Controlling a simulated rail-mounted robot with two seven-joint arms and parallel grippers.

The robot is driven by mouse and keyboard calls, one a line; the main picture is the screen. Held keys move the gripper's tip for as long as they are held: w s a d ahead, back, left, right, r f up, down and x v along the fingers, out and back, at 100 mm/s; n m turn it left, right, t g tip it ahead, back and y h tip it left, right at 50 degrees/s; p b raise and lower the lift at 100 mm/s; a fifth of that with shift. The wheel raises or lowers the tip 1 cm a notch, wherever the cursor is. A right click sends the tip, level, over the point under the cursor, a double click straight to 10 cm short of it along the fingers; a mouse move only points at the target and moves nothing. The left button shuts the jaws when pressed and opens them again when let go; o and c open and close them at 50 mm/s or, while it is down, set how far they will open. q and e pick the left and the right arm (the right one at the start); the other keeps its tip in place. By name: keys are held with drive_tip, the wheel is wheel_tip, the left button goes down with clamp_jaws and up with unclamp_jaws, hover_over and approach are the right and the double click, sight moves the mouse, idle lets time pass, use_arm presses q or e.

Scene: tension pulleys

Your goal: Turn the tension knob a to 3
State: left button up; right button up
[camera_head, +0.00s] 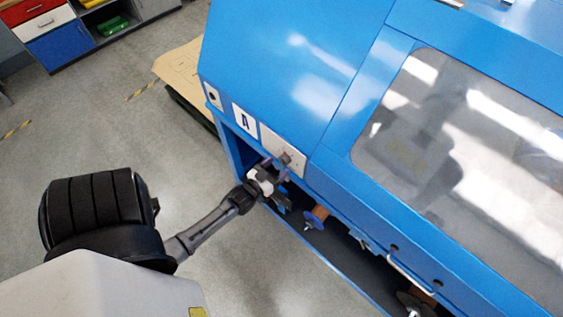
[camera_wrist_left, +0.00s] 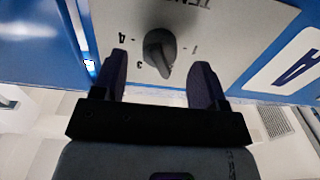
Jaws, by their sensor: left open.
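The dark tension knob (camera_wrist_left: 160,52) sits on a white plate (camera_wrist_left: 225,30) marked with part of the word TENSION and the digits 4, 3 and 1. The knob's narrow end points down in the left wrist view, a little to the right of the 3; I cannot read a 2. In the head view the plate (camera_head: 297,152) is on the blue machine's front, with the knob (camera_head: 286,158) partly behind my gripper. My left gripper (camera_head: 276,167) is open, its fingers (camera_wrist_left: 161,72) on either side of the knob with gaps showing. My right gripper is not in view.
The blue machine (camera_head: 270,60) has a sign with the letter A (camera_head: 244,121) beside the plate. Below is an open bay with an orange-brown spool (camera_head: 318,214). A large window (camera_head: 460,150) is at right.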

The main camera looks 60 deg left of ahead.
sight(284, 160)
use_arm(q)
drive_tip(key=shift+x, duration=1.35)
drive_tip(key=c, duration=0.9)
